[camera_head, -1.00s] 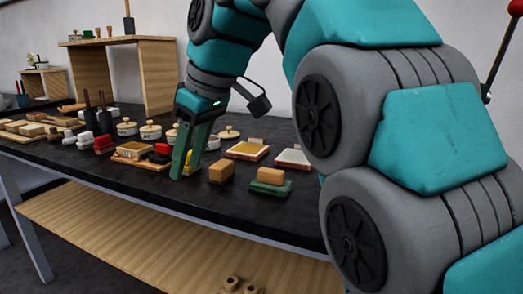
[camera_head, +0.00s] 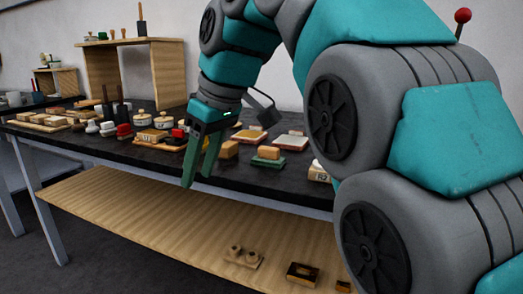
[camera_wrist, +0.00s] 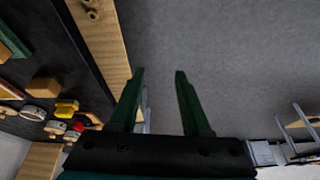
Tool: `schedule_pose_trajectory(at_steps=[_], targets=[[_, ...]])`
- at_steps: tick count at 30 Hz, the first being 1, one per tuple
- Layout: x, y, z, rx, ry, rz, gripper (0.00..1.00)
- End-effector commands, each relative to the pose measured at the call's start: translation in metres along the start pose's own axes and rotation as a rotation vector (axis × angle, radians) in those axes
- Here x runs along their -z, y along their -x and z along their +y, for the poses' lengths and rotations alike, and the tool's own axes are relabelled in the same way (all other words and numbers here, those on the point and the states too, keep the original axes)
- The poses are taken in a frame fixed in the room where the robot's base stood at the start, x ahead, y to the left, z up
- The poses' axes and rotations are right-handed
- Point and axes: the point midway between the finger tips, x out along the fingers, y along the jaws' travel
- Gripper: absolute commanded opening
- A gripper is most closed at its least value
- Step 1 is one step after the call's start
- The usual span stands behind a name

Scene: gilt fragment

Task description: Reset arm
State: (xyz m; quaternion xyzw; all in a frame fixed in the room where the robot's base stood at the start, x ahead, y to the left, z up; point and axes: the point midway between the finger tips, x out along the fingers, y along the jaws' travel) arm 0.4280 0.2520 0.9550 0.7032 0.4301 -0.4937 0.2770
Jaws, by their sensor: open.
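My gripper (camera_head: 199,165) is at the front edge of the black table in the head view, with its green fingers pointing down. In the wrist view my gripper (camera_wrist: 160,74) is open, and nothing shows between its two fingers. Grey floor lies beyond the fingertips there. My teal and grey arm fills much of the right side of the head view.
The black table (camera_head: 150,155) holds several small blocks, lidded pots and stamps. A wooden block on a green base (camera_head: 268,158) is right of my gripper. A wooden lower shelf (camera_head: 120,215) runs below, with small items (camera_head: 242,256). A wooden stand (camera_head: 165,75) is at the back.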

Motion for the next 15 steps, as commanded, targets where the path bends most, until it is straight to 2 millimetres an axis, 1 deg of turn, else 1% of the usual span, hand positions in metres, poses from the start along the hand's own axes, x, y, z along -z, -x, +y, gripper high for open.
schedule_pose_trajectory(at_steps=[5, 10, 14, 15], targets=[[-0.020, -0.007, 0.008, -0.005, -0.085, -0.018, 0.47], [-0.049, -0.020, 0.017, -0.008, -0.193, -0.050, 0.47], [-0.084, -0.034, 0.023, -0.019, -0.311, -0.082, 0.47], [-0.099, -0.041, 0.025, -0.021, -0.357, -0.100, 0.47]])
